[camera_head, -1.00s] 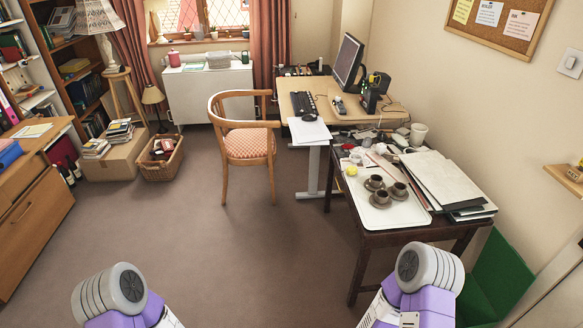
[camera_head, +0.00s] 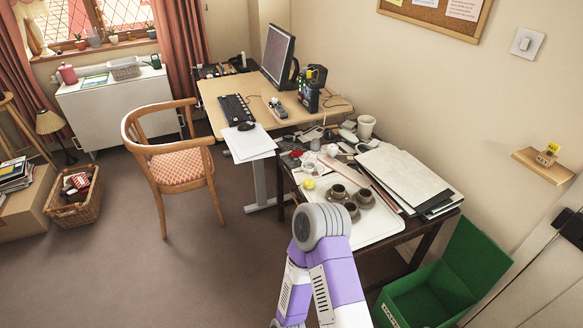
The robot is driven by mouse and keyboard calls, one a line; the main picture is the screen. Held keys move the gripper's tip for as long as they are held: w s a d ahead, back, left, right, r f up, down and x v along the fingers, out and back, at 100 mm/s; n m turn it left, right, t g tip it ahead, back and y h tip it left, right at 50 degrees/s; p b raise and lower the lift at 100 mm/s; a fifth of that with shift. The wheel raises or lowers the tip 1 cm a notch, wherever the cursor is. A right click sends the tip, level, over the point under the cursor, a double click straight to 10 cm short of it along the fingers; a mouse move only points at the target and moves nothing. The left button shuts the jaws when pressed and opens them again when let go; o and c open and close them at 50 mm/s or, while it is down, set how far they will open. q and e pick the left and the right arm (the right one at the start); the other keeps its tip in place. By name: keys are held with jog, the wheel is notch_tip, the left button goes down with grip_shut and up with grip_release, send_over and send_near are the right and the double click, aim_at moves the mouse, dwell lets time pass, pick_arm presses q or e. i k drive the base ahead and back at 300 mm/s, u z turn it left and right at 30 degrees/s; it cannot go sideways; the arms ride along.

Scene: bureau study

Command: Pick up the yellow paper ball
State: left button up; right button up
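The yellow paper ball (camera_head: 309,184) is a small bright yellow lump on the cluttered dark side table (camera_head: 416,258). It lies at the table's left side, by the white tray (camera_head: 378,228) and left of the brown cups (camera_head: 338,193). A purple and grey part of my arm, seemingly the right one, rises from the bottom of the picture in front of the table's near left corner. It covers part of the tray's near edge, but the ball is in plain sight. No gripper fingers show. My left arm is out of the picture.
Papers and folders (camera_head: 406,180) cover the table's right side. The desk (camera_head: 214,98) with its monitor (camera_head: 279,56) stands behind it. A wooden chair (camera_head: 175,165) is at left and an open green box (camera_head: 447,275) at right. The carpet at lower left is clear.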

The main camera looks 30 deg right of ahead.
aim_at(307, 183)
jog(key=i, duration=3.25)
jog(key=z, duration=2.1)
